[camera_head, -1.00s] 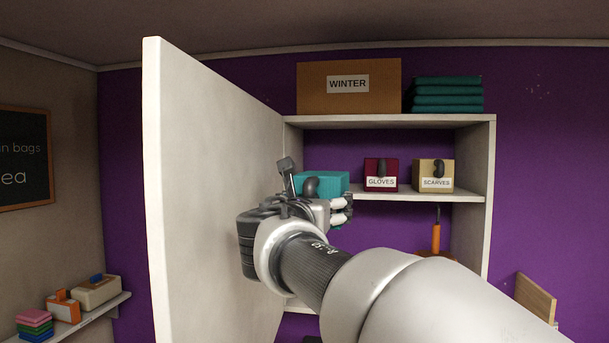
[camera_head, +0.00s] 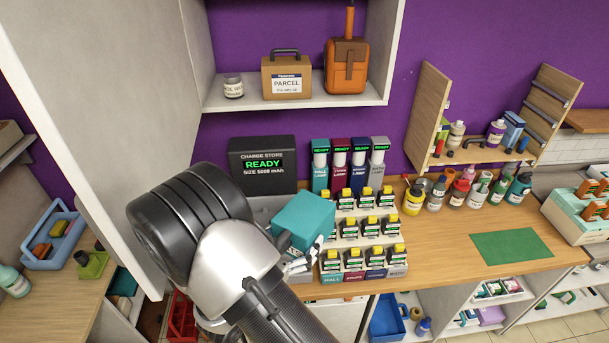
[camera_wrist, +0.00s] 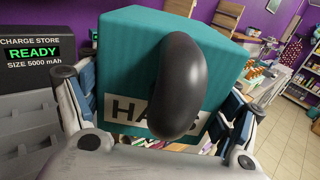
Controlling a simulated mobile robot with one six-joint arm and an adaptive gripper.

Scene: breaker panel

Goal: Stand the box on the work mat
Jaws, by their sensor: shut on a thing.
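The teal box (camera_head: 304,220) is in my gripper (camera_head: 302,262), held in the air in front of the charge store and the battery rack. In the wrist view the box (camera_wrist: 125,62) fills the middle, with a black handle (camera_wrist: 180,85) and a partly hidden label starting "HA". The fingers of my gripper (camera_wrist: 150,115) close on both its sides. The green work mat (camera_head: 511,246) lies flat and bare on the wooden counter, to the right of the box.
A rack of yellow-topped batteries (camera_head: 362,235) stands just right of the box. Several bottles (camera_head: 470,190) line the counter behind the mat. The charge store (camera_head: 262,165) stands behind my arm. An open white cupboard door (camera_head: 110,130) is at the left.

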